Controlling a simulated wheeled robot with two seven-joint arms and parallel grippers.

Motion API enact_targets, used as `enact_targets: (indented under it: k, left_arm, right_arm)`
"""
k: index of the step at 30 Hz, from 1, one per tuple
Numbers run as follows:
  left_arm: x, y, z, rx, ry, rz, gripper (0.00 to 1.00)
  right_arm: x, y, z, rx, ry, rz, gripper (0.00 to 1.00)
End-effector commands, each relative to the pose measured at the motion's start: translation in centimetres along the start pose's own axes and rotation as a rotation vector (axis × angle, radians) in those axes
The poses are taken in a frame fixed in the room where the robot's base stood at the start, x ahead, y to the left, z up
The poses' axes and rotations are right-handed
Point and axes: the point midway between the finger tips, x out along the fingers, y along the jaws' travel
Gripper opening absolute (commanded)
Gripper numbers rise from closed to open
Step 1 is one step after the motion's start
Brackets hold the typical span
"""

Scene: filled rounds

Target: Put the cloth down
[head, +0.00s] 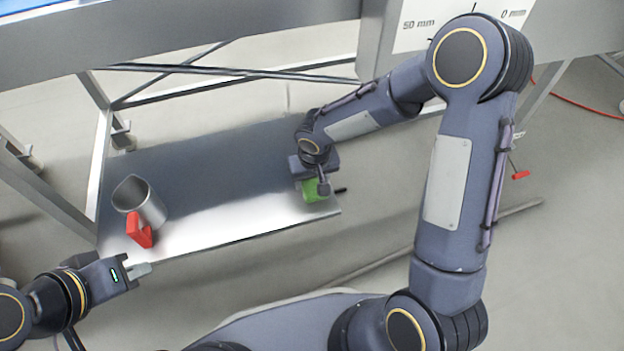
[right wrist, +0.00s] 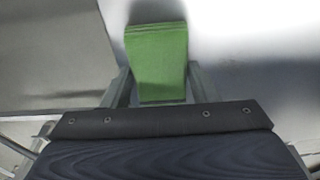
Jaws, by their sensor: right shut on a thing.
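The green cloth (head: 315,190) is a folded block at the right end of the low metal shelf (head: 215,205). My right gripper (head: 318,184) is over it and shut on it. In the right wrist view the cloth (right wrist: 157,65) sits between the two fingers of my right gripper (right wrist: 160,88), with its far end sticking out past them. I cannot tell whether the cloth touches the shelf. My left gripper (head: 134,269) is at the lower left, off the shelf's front edge, with no object seen in it; its fingers seem apart.
A grey metal cup (head: 138,198) with a red part (head: 139,230) in front stands at the shelf's left end. The middle of the shelf is bare. Metal table legs and braces frame the shelf. A red-handled tool (head: 520,175) lies on the floor to the right.

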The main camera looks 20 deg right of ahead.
Motion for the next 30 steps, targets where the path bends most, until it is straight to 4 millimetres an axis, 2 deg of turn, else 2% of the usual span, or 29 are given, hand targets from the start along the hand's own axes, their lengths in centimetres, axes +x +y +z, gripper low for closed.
enact_targets:
  k: [8, 9, 14, 23, 26, 30]
  left_arm:
    - [0.3, -0.1, 0.1, 0.000, 0.000, 0.000, 0.00]
    - [0.3, -0.1, 0.1, 0.000, 0.000, 0.000, 0.00]
    - [0.2, -0.1, 0.1, 0.000, 0.000, 0.000, 0.00]
    - [0.0, 0.0, 0.0, 0.000, 0.000, 0.000, 0.00]
    - [-0.5, 0.2, -0.2, 0.000, 0.000, 0.000, 0.00]
    - [-1.4, 0.6, -0.7, 0.000, 0.000, 0.000, 0.00]
  right_arm:
    - [0.3, 0.0, 0.0, 0.000, 0.001, 0.000, 0.29]
    - [0.2, 0.0, 0.0, 0.000, 0.001, 0.000, 0.55]
    - [0.1, 0.0, 0.0, 0.000, 0.001, 0.000, 0.76]
    - [-0.1, 0.0, 0.0, 0.000, 0.000, 0.001, 0.76]
    - [-0.9, 0.0, -0.1, 0.001, 0.002, 0.001, 0.76]
    - [-3.6, 0.0, -0.2, 0.001, 0.004, 0.000, 0.76]
